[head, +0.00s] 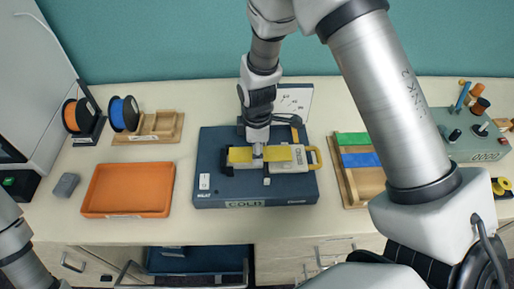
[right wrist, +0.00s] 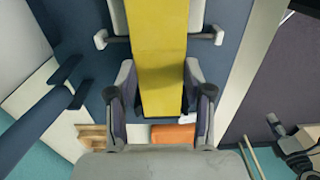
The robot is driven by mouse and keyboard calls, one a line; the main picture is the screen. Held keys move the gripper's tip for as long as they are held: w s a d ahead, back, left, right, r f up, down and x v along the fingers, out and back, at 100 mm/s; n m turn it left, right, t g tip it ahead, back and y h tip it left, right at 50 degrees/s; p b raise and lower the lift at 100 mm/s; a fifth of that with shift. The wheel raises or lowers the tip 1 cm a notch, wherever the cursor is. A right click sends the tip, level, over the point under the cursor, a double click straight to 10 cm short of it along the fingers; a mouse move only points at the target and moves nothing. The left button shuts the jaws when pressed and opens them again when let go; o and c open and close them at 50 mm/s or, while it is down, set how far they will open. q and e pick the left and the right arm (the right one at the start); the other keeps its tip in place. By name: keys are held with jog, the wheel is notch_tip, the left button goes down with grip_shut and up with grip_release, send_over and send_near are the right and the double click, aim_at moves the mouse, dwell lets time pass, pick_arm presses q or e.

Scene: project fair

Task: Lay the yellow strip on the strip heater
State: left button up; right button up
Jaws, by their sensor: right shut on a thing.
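The strip heater (head: 220,185) is a dark blue block with a pale bar across its middle, in the centre of the table. In the right wrist view the strip (right wrist: 158,70) runs between the two fingers (right wrist: 160,95). My left arm shows at the left edge, its gripper out of view.
An orange tray (head: 128,212) lies left of the heater, with a small grey block (head: 66,186) beside it. Orange and blue spools (head: 124,114) stand behind. A wooden rack (head: 345,187) holding green and blue strips is right of the heater. A grey-green control box (head: 460,150) is farther right.

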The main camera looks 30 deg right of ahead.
jog(key=shift+f, duration=0.65)
dwell(0.4)
dwell(0.4)
jog(key=o, duration=1.2)
jog(key=shift+r, duration=0.15)
notch_tip(320, 180, up, 12)
jog(key=shift+w, duration=0.1)
